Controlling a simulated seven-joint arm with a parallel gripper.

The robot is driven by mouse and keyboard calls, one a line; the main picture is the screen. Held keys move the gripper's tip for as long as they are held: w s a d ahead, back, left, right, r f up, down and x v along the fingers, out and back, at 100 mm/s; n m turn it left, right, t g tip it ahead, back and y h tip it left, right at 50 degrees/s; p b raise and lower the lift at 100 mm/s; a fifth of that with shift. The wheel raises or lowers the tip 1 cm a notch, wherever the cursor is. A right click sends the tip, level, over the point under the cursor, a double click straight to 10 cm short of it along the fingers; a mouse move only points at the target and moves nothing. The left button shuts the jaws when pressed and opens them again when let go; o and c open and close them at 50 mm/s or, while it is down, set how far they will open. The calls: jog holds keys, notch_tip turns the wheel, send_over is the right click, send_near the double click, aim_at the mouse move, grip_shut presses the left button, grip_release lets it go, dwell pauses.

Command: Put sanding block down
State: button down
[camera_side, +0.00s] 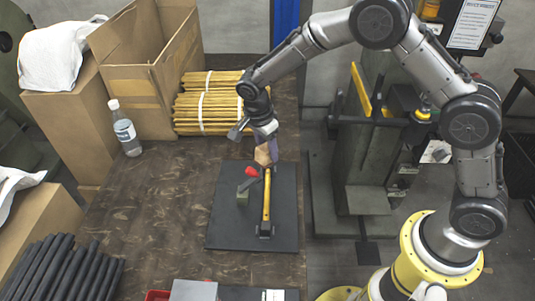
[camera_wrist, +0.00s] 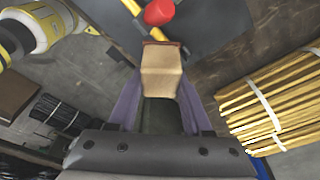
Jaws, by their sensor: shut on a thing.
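My gripper (camera_wrist: 160,105) is shut on the sanding block (camera_wrist: 161,72), a tan, wood-coloured block with a thin reddish-brown edge at its far end. The block is between the two purple fingers in the wrist view. In the side view the sanding block (camera_side: 263,155) hangs below my gripper (camera_side: 268,150), over the far part of the dark mat (camera_side: 225,225). It is close to the yellow bar and red knob; I cannot tell whether it touches anything.
A yellow-handled tool (camera_side: 267,195) and a red knob (camera_side: 252,171) stand on the mat. Bundled wooden sticks (camera_side: 205,105), a bottle (camera_side: 125,130) and an open cardboard box (camera_side: 145,70) are behind to the left. Black rods (camera_side: 60,270) lie front left. The brown table left of the mat is bare.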

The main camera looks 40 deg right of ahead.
jog(key=shift+w+n, duration=0.1)
jog(key=shift+n, duration=0.3)
jog(key=w+a+n+t, duration=0.3)
jog(key=w+n, duration=0.5)
jog(key=w, duration=0.3)
jog(key=f, duration=0.7)
jog(key=shift+w+a, duration=0.2)
jog(key=shift+w, duration=0.2)
jog(key=shift+f, duration=2.4)
jog(key=shift+f, duration=0.15)
jog(key=shift+c, duration=1.7)
grip_release()
